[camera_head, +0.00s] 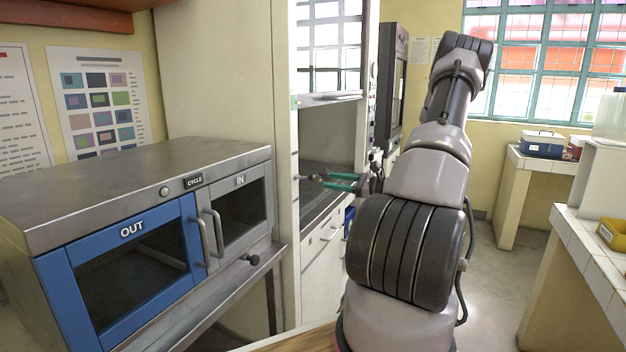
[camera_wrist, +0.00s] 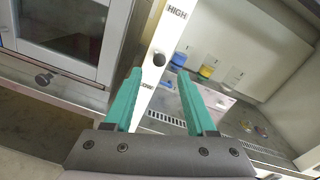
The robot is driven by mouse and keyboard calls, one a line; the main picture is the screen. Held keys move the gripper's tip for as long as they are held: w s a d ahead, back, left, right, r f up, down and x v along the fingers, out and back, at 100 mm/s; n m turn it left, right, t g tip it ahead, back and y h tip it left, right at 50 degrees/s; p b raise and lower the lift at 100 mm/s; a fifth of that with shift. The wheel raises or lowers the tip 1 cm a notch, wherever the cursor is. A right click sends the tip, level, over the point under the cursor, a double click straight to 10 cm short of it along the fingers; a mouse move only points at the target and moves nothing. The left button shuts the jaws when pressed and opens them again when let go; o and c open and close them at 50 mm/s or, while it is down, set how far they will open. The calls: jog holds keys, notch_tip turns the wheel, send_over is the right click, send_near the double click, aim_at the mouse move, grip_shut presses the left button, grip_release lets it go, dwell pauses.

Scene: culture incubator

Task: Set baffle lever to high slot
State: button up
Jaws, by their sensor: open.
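The baffle lever shows as a dark round knob (camera_wrist: 159,59) on a white upright strip (camera_wrist: 164,38) in the wrist view. A HIGH label (camera_wrist: 177,12) is at the strip's top and a partly covered label, apparently LOW (camera_wrist: 147,86), is below the knob. The knob is nearer the lower label. My gripper (camera_wrist: 160,73) is open, its green fingers on either side of the strip in the picture, with the knob between the tips. I cannot tell whether they touch it. In the head view my gripper (camera_head: 320,181) points left towards the hood's front post (camera_head: 285,180).
A pass-through box with a blue OUT door (camera_head: 130,265) and a grey IN door (camera_head: 240,212) stands left of the hood. Inside the hood are a blue container (camera_wrist: 178,60) and a yellow one (camera_wrist: 206,70). White-tiled benches (camera_head: 590,255) stand at the right, with open floor between.

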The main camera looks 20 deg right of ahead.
aim_at(315, 178)
jog(key=x, duration=0.7)
jog(key=shift+w+a, duration=0.2)
grip_shut()
